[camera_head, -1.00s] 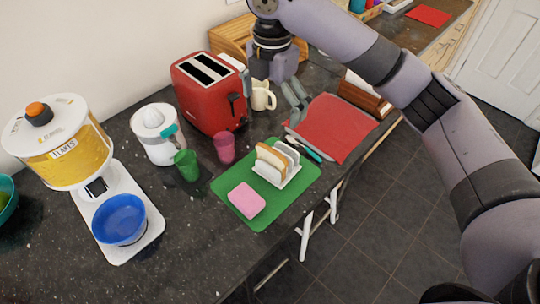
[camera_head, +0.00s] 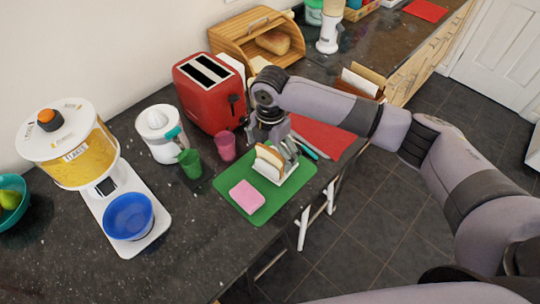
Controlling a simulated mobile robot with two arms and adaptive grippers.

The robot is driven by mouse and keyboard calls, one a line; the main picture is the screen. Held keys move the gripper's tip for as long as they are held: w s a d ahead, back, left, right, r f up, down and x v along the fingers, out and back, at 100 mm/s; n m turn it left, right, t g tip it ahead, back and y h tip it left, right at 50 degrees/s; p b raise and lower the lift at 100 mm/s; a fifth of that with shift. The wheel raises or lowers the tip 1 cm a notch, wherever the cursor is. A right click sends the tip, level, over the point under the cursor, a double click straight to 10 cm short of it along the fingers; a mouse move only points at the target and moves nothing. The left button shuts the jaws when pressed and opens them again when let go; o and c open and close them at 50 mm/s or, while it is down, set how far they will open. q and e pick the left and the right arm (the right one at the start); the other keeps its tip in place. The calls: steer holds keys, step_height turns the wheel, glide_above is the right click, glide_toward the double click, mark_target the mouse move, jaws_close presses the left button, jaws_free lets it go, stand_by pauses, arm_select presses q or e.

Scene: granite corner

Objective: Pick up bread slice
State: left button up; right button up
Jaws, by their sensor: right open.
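Bread slices (camera_head: 268,158) stand upright in a small white rack (camera_head: 288,180) on a green mat (camera_head: 230,182). My right gripper (camera_head: 283,151) is open at the rack's far right side, close to the slices. Its fingers and arm hide part of the rack, so I cannot tell whether a finger touches the bread. My left gripper is out of the picture.
A pink block (camera_head: 246,196) lies on the mat's near side. A red toaster (camera_head: 208,90), a pink cup (camera_head: 225,146) and a green cup (camera_head: 189,163) stand close to the left. A red mat (camera_head: 322,136) lies behind my arm.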

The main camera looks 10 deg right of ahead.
steer(key=shift+f, duration=0.9)
steer(key=c, duration=0.9)
steer(key=shift+r, duration=0.1)
